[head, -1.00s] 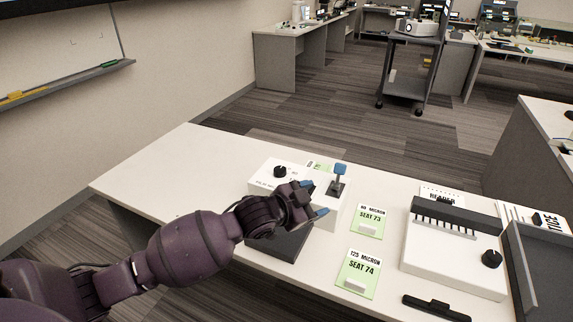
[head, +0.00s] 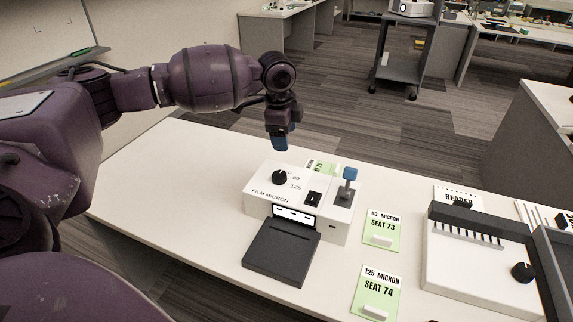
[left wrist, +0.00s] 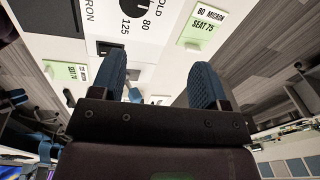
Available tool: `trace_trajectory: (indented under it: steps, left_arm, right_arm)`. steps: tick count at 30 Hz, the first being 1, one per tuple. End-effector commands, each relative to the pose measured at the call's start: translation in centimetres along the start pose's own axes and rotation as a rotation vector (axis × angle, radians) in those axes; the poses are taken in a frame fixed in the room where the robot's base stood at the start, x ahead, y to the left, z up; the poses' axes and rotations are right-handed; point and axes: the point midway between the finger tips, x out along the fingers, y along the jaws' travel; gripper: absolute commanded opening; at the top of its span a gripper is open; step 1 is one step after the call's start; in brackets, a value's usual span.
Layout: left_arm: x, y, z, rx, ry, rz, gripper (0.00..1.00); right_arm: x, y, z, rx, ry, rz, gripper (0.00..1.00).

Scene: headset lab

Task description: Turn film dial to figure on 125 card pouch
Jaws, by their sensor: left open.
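The film dial (head: 279,177) is a black knob on top of the white FILM MICRON box (head: 262,190), with 80 and 125 printed beside it. I cannot tell which figure it points at. The green 125 MICRON card (head: 377,284), marked SEAT 74, lies at the front right with a small white piece on it. My left gripper (head: 279,143) hangs fingers down, above and behind the dial, apart from it. In the left wrist view its blue fingers (left wrist: 160,88) are apart and empty; the dial (left wrist: 112,20) shows beyond them. My right gripper is out of view.
A blue-topped lever (head: 348,176) stands on the box's right. A dark tray (head: 281,255) extends from its front. Green 80 micron cards lie right of the box (head: 381,222) and behind it (head: 318,165). The table's left is clear.

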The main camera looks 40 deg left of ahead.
Motion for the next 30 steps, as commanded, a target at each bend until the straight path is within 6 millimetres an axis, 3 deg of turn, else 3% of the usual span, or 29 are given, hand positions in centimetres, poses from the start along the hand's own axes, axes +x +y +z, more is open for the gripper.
trace_trajectory:
  steps: [4,11,22,30]
  left_arm:
    - [-0.2,2.0,0.8,0.08,-0.042,0.134,0.68]
    - [0.8,2.4,1.2,0.128,-0.059,0.151,0.68]
    - [6.9,3.2,1.6,0.125,-0.059,0.153,0.68]
    - [9.9,3.7,1.7,0.125,-0.057,0.149,0.68]
  right_arm:
    - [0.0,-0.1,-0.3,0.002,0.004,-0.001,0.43]
    - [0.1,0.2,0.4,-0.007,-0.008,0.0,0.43]
    - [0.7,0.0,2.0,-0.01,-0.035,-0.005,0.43]
    - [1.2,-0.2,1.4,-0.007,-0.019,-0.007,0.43]
